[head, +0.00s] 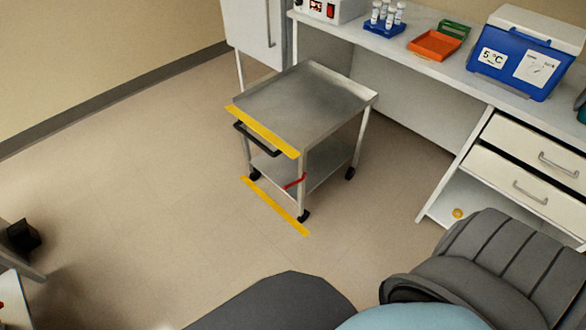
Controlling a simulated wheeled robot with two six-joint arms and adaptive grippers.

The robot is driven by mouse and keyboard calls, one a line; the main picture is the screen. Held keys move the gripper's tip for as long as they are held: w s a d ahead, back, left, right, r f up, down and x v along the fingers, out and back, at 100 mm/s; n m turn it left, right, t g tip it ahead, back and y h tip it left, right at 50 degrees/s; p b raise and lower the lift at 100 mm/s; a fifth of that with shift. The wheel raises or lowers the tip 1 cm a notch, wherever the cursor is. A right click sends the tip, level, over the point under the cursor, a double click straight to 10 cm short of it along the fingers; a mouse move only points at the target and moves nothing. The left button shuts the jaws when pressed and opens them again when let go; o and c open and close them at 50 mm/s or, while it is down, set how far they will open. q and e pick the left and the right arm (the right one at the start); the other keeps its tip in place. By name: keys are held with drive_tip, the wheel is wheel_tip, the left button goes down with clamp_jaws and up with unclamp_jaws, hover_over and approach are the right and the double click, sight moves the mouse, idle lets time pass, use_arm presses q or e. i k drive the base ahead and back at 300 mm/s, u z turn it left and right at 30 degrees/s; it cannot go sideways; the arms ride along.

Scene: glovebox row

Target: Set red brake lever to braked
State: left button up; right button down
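A small steel cart (307,95) with two shelves stands on the floor, centre of the head view. The red brake lever (295,182) is low on the cart, at its near leg just above the near wheel (303,216). The lever looks slanted, its left end lower than its right; it is too small to tell which setting it is in. A black push handle (257,141) sticks out on the cart's left side. Neither of my grippers is in view.
A white bench (400,44) with a blue cooler box (521,60), an orange tray (435,45) and a blue vial rack (383,27) runs behind the cart. Drawers (528,150) stand at right. Yellow tape (274,206) lies by the cart. Floor to the left is clear.

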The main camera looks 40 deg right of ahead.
sight(302, 178)
drive_tip(key=z, duration=0.45)
drive_tip(key=i, duration=1)
drive_tip(key=z, duration=0.55)
